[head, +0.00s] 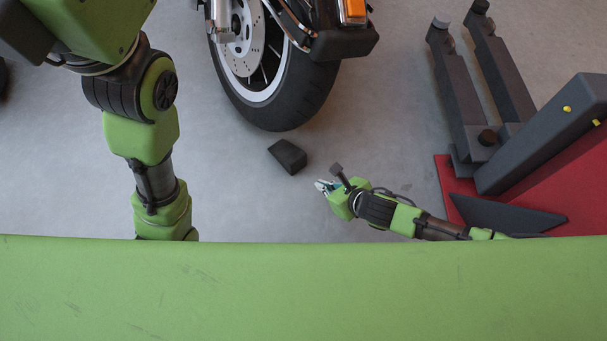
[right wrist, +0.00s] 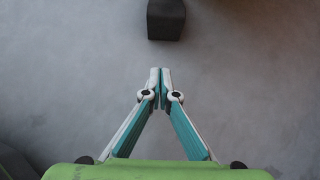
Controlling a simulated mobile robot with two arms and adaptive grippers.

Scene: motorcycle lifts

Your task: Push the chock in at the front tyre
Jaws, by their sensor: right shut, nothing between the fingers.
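The black chock (head: 288,156) lies on the grey floor in the head view, just below the motorcycle tyre (head: 285,95), with a gap of bare floor between them. In the right wrist view the chock (right wrist: 166,19) is at the top, ahead of the fingertips and apart from them. My right gripper (head: 322,187) is to the lower right of the chock in the head view. In the right wrist view my right gripper (right wrist: 160,72) has its fingertips together with nothing between them. My left arm shows at the left of the head view, but its gripper is out of view.
A red and dark grey motorcycle lift (head: 545,135) stands at the right. Dark lift arms (head: 465,90) reach up beside it. An orange light (head: 354,10) is on the motorcycle. The floor around the chock is clear.

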